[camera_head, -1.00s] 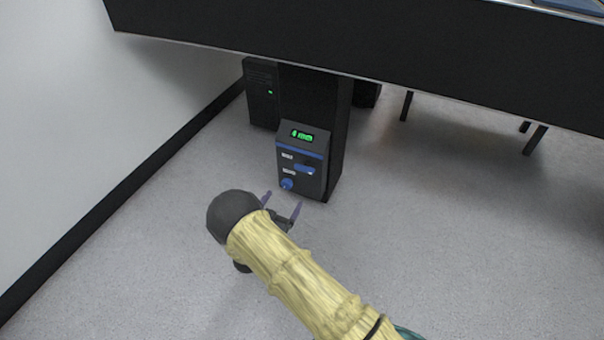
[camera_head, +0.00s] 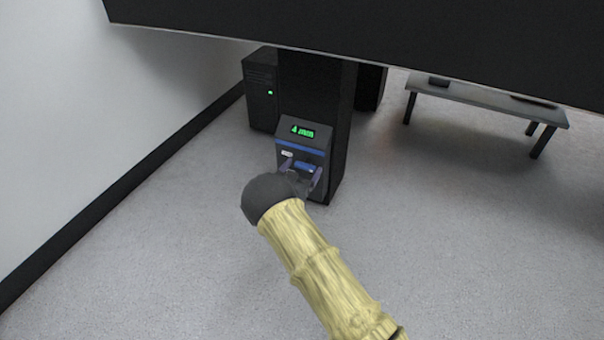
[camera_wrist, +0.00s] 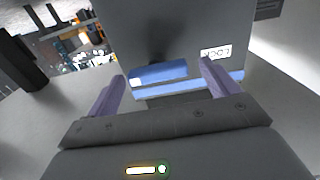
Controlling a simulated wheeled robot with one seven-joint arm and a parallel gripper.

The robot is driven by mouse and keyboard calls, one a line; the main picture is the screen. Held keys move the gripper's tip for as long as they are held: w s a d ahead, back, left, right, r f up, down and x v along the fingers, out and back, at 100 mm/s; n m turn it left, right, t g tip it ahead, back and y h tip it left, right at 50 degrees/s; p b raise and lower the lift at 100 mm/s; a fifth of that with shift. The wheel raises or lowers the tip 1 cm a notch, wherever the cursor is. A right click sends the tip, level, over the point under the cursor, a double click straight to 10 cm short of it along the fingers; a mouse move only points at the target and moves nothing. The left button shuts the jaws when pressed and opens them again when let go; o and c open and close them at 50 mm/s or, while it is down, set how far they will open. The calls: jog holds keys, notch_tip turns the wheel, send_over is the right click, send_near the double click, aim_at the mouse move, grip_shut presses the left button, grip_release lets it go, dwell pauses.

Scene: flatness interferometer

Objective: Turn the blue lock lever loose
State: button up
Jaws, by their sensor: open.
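The blue lock lever (camera_head: 304,167) is on the front of a dark control box (camera_head: 291,128) with a green lit display. In the wrist view the lever (camera_wrist: 160,71) is a short blue bar with a pale end, in line with the gap between the fingers. My gripper (camera_head: 301,172) is open in front of the box, one purple finger to each side of the lever. In the wrist view both fingers (camera_wrist: 163,78) stand apart; I cannot tell whether either touches the lever. The blue knob low on the box is hidden behind my gripper.
The box sits on a black column (camera_head: 316,95) under a large dark overhanging slab (camera_head: 350,40). A black tower unit (camera_head: 261,95) stands left of the column, near the white wall (camera_head: 60,130). A low bench (camera_head: 480,98) stands at right. The floor around is clear.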

jog(key=shift+d, duration=0.1)
jog(key=shift+d, duration=0.1)
jog(key=shift+c, duration=0.7)
jog(key=c, duration=0.8)
jog(key=shift+c, duration=0.2)
